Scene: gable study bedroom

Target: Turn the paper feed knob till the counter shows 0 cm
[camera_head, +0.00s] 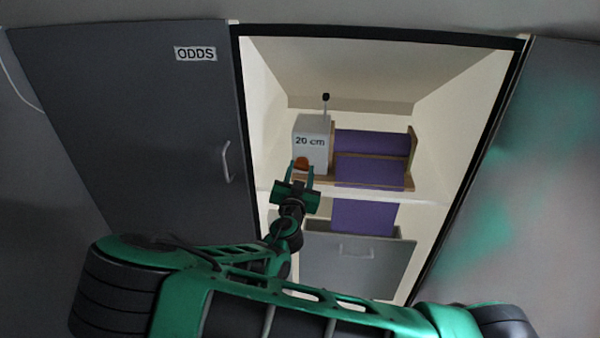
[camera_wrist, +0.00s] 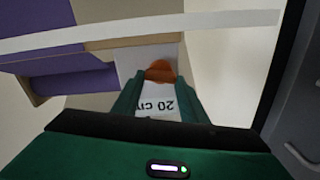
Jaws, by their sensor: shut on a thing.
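The paper feed knob (camera_head: 301,163) is a small orange knob on the front of a grey box (camera_head: 312,128). The counter on that box (camera_head: 310,141) reads 20 cm. My gripper (camera_head: 301,172) is shut on the knob, its fingers on either side of it. In the wrist view the orange knob (camera_wrist: 160,71) sits between the tips of my two green fingers (camera_wrist: 160,82), with the counter label (camera_wrist: 156,105) upside down behind them. A purple paper roll (camera_head: 370,143) in a wooden frame stands right of the box, its sheet hanging down.
The unit sits on a shelf (camera_head: 265,195) inside an open cupboard. Below is a grey drawer (camera_head: 357,262) with a handle, the purple sheet reaching its top. A grey door marked ODDS (camera_head: 195,54) is at left. A small black-tipped lever (camera_head: 325,98) rises behind the box.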

